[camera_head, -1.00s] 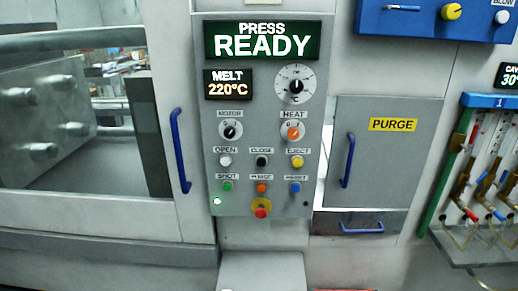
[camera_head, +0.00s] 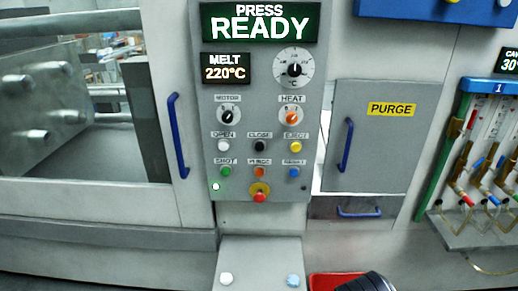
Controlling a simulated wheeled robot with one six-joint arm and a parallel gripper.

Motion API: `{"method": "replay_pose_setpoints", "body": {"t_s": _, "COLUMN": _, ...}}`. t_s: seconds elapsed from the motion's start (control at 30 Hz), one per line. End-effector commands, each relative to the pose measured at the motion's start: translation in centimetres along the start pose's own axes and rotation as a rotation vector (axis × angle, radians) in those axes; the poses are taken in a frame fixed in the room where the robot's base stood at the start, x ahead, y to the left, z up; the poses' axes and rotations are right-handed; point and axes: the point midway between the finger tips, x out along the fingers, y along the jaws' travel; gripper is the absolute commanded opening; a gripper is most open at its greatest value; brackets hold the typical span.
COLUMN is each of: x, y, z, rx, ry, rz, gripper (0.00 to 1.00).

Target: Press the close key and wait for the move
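The close key (camera_head: 260,147) is a black round button under the CLOSE label, in the middle of the grey control panel (camera_head: 210,120). The white open key (camera_head: 223,146) is to its left and the yellow eject key (camera_head: 295,147) to its right. The display (camera_head: 260,24) reads PRESS READY. Through the window at left, the mould plates (camera_head: 45,110) show with a gap to their right. A dark rounded part of my arm shows at the bottom edge, well below the close key. My gripper's fingers are not in view.
A red emergency button (camera_head: 259,192) sits below the keys. A ledge (camera_head: 255,255) with a white and a blue button juts out below the panel. A red bin (camera_head: 325,281) is at the bottom. The purge door (camera_head: 385,145) and a valve rack (camera_head: 490,150) are at right.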

Motion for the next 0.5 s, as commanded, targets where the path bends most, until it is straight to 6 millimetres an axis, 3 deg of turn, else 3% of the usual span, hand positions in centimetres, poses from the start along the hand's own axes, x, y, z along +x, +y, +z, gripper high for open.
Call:
{"method": "replay_pose_setpoints", "body": {"t_s": 0.3, "x": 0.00, "y": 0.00, "z": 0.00, "rx": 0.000, "ry": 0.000, "rz": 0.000, "gripper": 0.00}}
{"method": "replay_pose_setpoints", "body": {"t_s": 0.5, "x": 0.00, "y": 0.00, "z": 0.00, "rx": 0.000, "ry": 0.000, "rz": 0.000, "gripper": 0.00}}
